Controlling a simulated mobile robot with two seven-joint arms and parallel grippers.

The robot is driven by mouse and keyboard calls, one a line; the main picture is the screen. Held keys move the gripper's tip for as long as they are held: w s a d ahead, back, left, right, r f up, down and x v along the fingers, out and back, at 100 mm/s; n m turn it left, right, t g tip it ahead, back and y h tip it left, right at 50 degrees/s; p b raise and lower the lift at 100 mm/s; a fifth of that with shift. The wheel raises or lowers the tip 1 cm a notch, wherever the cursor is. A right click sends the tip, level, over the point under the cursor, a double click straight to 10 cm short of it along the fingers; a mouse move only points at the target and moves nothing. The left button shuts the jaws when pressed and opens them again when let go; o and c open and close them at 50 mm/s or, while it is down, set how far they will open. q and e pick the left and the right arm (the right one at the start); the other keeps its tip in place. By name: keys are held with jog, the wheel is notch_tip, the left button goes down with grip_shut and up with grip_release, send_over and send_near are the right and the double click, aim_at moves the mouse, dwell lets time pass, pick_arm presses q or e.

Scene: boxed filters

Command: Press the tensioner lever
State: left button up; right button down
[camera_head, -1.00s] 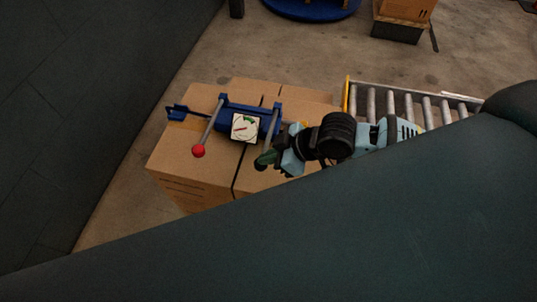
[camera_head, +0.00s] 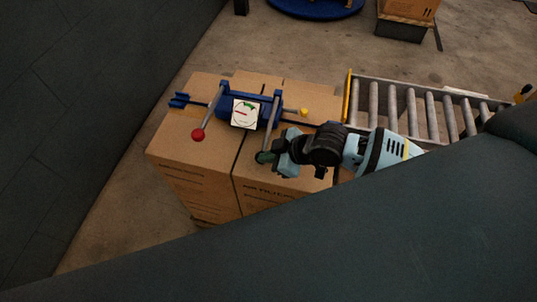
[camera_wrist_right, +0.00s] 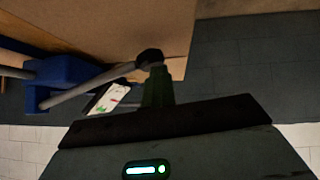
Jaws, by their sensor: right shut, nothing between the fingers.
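The blue tensioner (camera_head: 236,99) lies on top of cardboard boxes, with a white gauge (camera_head: 245,114) at its middle. One lever ends in a red knob (camera_head: 198,135) on the left. A grey lever (camera_head: 270,121) on the right runs down to my right gripper (camera_head: 265,157). The wrist view shows this lever (camera_wrist_right: 90,84) ending in a black knob (camera_wrist_right: 150,57), right at the tip of my green fingers (camera_wrist_right: 157,86). The fingers are shut and hold nothing. They look in contact with the knob or very near it; I cannot tell which. My left gripper is out of view.
The cardboard boxes (camera_head: 196,163) stand close together under the tensioner, with a dark strap across them. A small yellow knob (camera_head: 304,111) shows on the right. A roller conveyor (camera_head: 410,106) stands right of the boxes. Open floor (camera_head: 300,45) lies behind.

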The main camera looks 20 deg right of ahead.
jog(key=shift+d+f, duration=0.15)
jog(key=shift+f, duration=0.25)
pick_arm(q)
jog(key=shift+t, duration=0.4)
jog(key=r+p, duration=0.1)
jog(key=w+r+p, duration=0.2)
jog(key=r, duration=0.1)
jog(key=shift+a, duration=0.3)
pick_arm(e)
jog(key=s+d+r, duration=0.3)
jog(key=s+r, duration=0.3)
jog(key=r, duration=0.5)
jog(key=shift+s+d+r, duration=0.2)
jog(key=shift+s+d, duration=0.15)
jog(key=shift+d, duration=0.05)
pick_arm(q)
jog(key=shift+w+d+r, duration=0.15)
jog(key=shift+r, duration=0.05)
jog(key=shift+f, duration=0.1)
